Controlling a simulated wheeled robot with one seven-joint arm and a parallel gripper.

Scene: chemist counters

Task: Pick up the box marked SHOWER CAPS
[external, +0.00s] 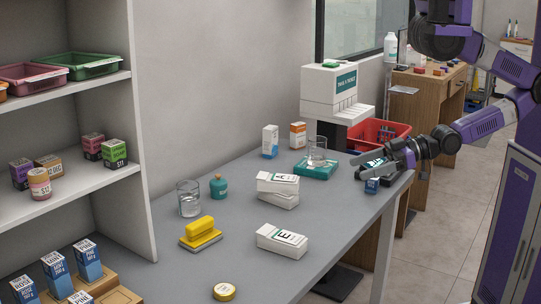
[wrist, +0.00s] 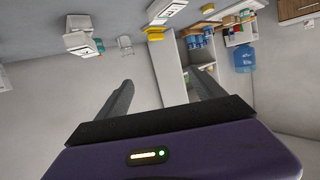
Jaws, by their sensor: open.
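I cannot read SHOWER CAPS on any box. Two white boxes (external: 278,199) with dark markings are stacked on the grey counter. Another white box (external: 282,240) lies nearer the front, with a large dark marking and green on its top. White boxes also show at the top of the wrist view, one at left (wrist: 82,43) and one near the middle (wrist: 165,11). My gripper (external: 362,167) is open above the right end of the counter, right of the white boxes and apart from them. In the wrist view its fingers (wrist: 163,85) have nothing between them.
A teal scale with a beaker (external: 316,170), a glass jar (external: 188,199), a teal bottle (external: 219,187) and a yellow brush (external: 200,232) stand on the counter. Shelves (external: 75,195) rise at left.

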